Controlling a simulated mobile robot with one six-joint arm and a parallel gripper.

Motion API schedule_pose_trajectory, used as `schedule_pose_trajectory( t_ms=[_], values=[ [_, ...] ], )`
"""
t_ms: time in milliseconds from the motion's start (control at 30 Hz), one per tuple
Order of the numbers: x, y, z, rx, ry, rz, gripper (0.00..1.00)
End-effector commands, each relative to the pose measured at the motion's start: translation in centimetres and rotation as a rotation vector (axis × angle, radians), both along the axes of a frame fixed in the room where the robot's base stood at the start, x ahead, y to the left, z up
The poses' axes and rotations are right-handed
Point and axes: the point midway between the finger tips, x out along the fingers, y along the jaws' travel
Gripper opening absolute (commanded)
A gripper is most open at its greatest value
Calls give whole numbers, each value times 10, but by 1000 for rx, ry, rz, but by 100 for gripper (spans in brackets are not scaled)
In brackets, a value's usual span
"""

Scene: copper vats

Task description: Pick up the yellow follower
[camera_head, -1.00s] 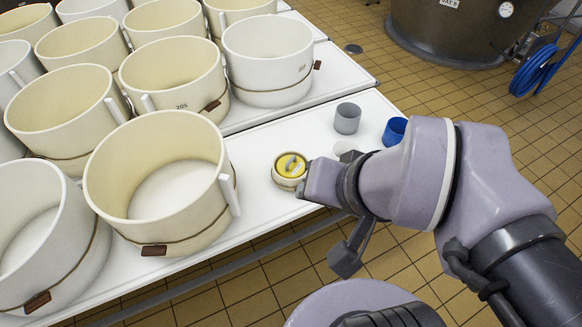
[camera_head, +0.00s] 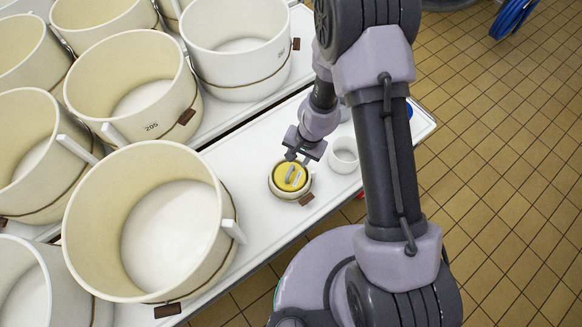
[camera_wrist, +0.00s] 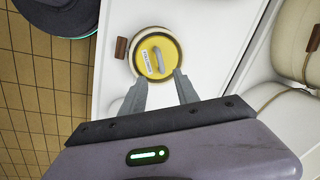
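The yellow follower (camera_head: 290,176) is a round yellow disc with a grey handle and a pale label. It sits in the top of a small cream mould on the white table. It also shows in the wrist view (camera_wrist: 157,56), at the top centre. My gripper (camera_head: 298,158) is above and just behind the follower in the head view. In the wrist view its two fingers (camera_wrist: 163,82) are spread apart, with their tips at the near edge of the yellow disc. Nothing is between the fingers. Whether the tips touch the disc, I cannot tell.
A large cream mould (camera_head: 88,222) stands left of the follower, with several more behind it. A small white cup (camera_head: 343,155) stands close to its right. The white table (camera_head: 251,231) is bare in front, near its edge. Tiled floor (camera_head: 490,200) lies to the right.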

Motion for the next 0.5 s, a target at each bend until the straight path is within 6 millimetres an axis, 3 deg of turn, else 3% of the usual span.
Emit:
schedule_pose_trajectory(
  t_ms=[33, 100, 333, 500],
  values=[
    [1, 3, -24, 0, 1, 0, 37],
    [3, 6, -42, 0, 1, 1, 37],
    [6, 12, -71, 1, 0, 0, 37],
    [9, 17, -106, 1, 0, 0, 37]
  ],
)
